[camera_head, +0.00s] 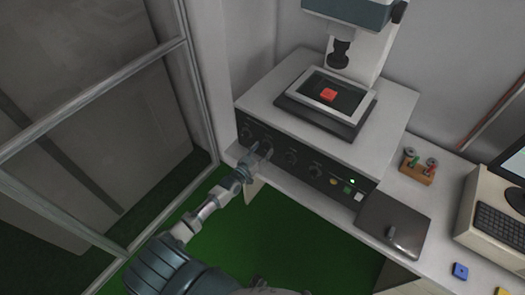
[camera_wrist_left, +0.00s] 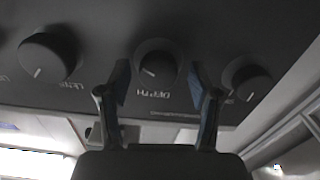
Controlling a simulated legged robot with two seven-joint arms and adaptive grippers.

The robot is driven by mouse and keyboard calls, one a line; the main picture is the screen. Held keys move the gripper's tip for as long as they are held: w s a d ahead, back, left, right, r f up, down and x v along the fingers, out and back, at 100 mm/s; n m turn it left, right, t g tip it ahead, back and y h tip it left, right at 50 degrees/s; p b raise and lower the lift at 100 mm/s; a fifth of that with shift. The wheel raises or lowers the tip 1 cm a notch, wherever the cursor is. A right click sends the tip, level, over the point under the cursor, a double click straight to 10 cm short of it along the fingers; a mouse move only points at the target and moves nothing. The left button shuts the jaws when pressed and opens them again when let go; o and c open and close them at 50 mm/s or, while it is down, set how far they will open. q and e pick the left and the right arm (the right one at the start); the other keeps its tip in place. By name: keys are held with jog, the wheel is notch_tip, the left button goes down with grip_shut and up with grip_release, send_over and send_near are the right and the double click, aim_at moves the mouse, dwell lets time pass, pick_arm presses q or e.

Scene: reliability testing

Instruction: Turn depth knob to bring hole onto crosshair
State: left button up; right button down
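The depth knob (camera_wrist_left: 157,60) is a dark round knob with a white pointer line, its DEPTH label beside it in the left wrist view. My left gripper (camera_wrist_left: 160,76) is open, one finger on either side of the knob, with visible gaps. Whether either finger touches it I cannot tell. In the head view my left gripper (camera_head: 258,153) is at the front panel of the measuring machine (camera_head: 300,165), partly covering the knob row. No hole or crosshair can be made out. My right gripper is out of view.
Neighbouring knobs (camera_wrist_left: 47,58) and (camera_wrist_left: 247,79) flank the depth knob. A dark flat plate (camera_head: 393,225), a wooden rack (camera_head: 418,171), a keyboard (camera_head: 498,228) and a cut-off monitor (camera_head: 515,165) stand to the right. A glass-panelled frame (camera_head: 110,130) is at left.

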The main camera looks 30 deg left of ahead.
pick_arm(q)
jog(key=s+a, duration=0.1)
jog(key=s, duration=1.1)
jog(key=shift+f, duration=0.15)
dwell(1.6)
jog(key=s+d+f+g+y, duration=0.1)
jog(key=s+f+g, duration=0.4)
jog(key=f, duration=0.9)
jog(key=s+f+g, duration=0.2)
jog(key=s+f, duration=0.4)
jog(key=f, duration=0.9)
jog(key=s+d+f+m+g, duration=0.1)
jog(key=s+d+f+g, duration=0.2)
jog(key=s+f, duration=0.3)
jog(key=s+d+f+m+g, duration=0.1)
jog(key=s+d+f+g, duration=0.2)
jog(key=s+f, duration=0.4)
jog(key=s+d+f+g, duration=0.4)
jog(key=s+d+f, duration=0.1)
jog(key=s, duration=1.4)
jog(key=shift+d+f+m, duration=0.3)
jog(key=shift+f+m, duration=0.1)
jog(key=shift+f, duration=0.3)
